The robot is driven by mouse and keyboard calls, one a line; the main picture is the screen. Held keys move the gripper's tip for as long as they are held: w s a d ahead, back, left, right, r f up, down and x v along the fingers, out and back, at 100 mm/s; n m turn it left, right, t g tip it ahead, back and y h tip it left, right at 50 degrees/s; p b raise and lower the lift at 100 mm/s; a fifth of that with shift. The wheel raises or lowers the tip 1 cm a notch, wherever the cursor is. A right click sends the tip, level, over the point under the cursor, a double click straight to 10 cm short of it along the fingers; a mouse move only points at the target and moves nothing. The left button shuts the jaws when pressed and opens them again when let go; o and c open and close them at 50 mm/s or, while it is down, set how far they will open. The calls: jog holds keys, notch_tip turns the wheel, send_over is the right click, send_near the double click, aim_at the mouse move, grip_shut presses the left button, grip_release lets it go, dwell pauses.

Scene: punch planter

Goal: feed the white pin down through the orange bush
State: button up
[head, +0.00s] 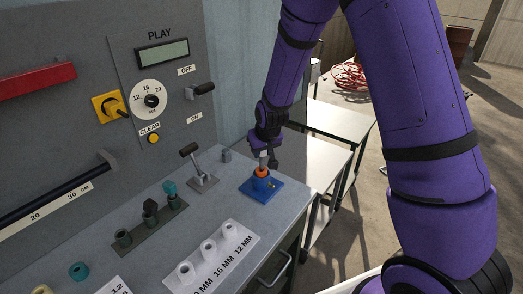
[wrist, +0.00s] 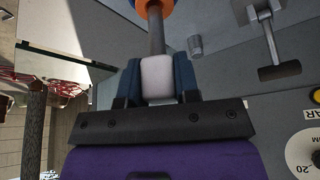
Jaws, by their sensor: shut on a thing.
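The white pin (wrist: 157,77) has a pale block-like head and a grey shaft (wrist: 156,38). My gripper (head: 265,153) is shut on the pale head, between two dark blue fingers in the wrist view (wrist: 157,80). It is above the orange bush (head: 261,172), which sits on a blue base (head: 268,189) on the bench. The shaft runs from the fingers to the bush, which shows at the top edge of the wrist view (wrist: 154,9). The tip is hidden, and I cannot tell how deep it is in the bush.
A lever on a plate (head: 203,180) and a small grey post (head: 227,155) stand left of the blue base. A dark rack with several bushes (head: 150,222) and a white labelled holder (head: 212,258) are nearer. The grey control panel (head: 100,110) rises behind.

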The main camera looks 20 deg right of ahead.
aim_at(262, 170)
jog(key=shift+f, duration=2.75)
dwell(0.5)
jog(key=o, duration=1)
jog(key=v, duration=1.1)
